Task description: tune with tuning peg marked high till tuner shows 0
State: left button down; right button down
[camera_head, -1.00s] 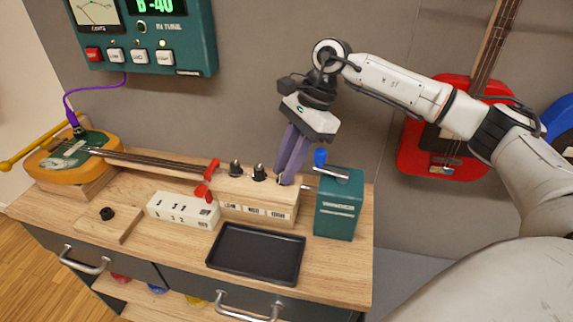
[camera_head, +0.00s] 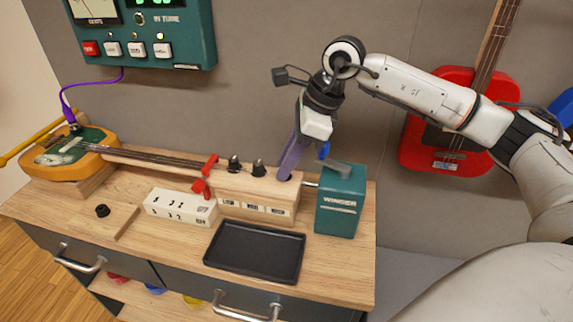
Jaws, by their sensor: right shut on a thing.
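The wooden headstock block (camera_head: 256,187) carries a row of dark tuning pegs. The left peg (camera_head: 234,163) and middle peg (camera_head: 258,168) stand free. Below them are small labels, too blurred to read surely; the rightmost label (camera_head: 278,211) sits under the third peg's place. My right gripper (camera_head: 286,172), with purple fingers, reaches down from above and is shut on that rightmost peg, which the fingers mostly hide. The teal tuner (camera_head: 150,47) hangs on the wall at upper left; its reading is cut off by the top edge. My left gripper is not in view.
A teal winder box (camera_head: 338,212) stands close right of the pegs. A black tray (camera_head: 254,252) and a white block (camera_head: 180,208) lie in front. The orange guitar body (camera_head: 66,160) is at left, with a purple cable (camera_head: 66,98). A red guitar (camera_head: 436,148) hangs behind my arm.

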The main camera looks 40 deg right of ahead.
jog(key=m+b, duration=0.1)
jog(key=m, duration=0.1)
jog(key=shift+a+m+t+h, duration=0.1)
jog(key=shift+m+t+h, duration=0.3)
jog(key=m+h+b, duration=0.1)
jog(key=m, duration=0.1)
jog(key=shift+m, duration=0.4)
jog(key=shift+a+m+t+h+b, duration=0.1)
jog(key=shift+m+t+h+b, duration=0.25)
jog(key=shift+m, duration=0.75)
jog(key=shift+s+m+h, duration=0.1)
jog(key=shift+m+h, duration=0.25)
jog(key=shift+m, duration=0.45)
jog(key=shift+r, duration=0.1)
jog(key=c, duration=1.9)
grip_release()
jog(key=v, duration=1)
